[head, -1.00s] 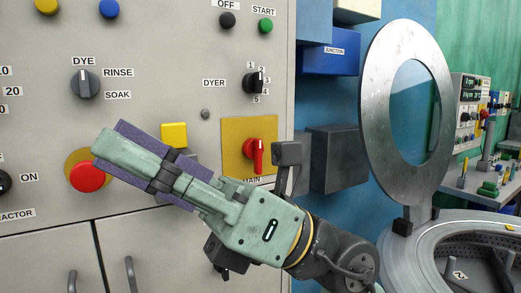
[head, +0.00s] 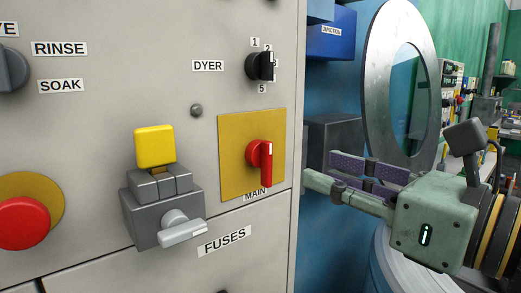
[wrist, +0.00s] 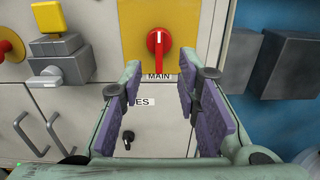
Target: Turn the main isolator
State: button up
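The main isolator is a red rotary handle (head: 260,162) on a yellow plate (head: 230,150), with a MAIN label (head: 255,195) under it. Its white mark is at the upper right in the head view, and the handle hangs downward. In the wrist view the red handle (wrist: 158,48) is at the top middle, ahead of the fingers. My gripper (head: 335,178) is at the right of the panel edge in the head view, its purple-padded fingers pointing left toward the isolator. The fingers are apart with nothing between them, also in the wrist view (wrist: 160,95).
Left of the isolator stand a grey fuse box (head: 160,212) with a light grey handle, a yellow block (head: 155,146) and a red push button (head: 22,222). A black dyer selector (head: 260,66) is above. A dark grey box (head: 333,140) and the drum's round door (head: 375,70) are to the right.

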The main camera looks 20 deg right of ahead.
aim_at(271, 154)
jog(key=p+x, duration=0.3)
jog(key=x, duration=0.6)
jog(key=shift+a+r+p, duration=0.1)
jog(key=shift+p, duration=0.2)
jog(key=shift+w+a, duration=0.15)
jog(key=shift+w, duration=0.3)
grip_shut()
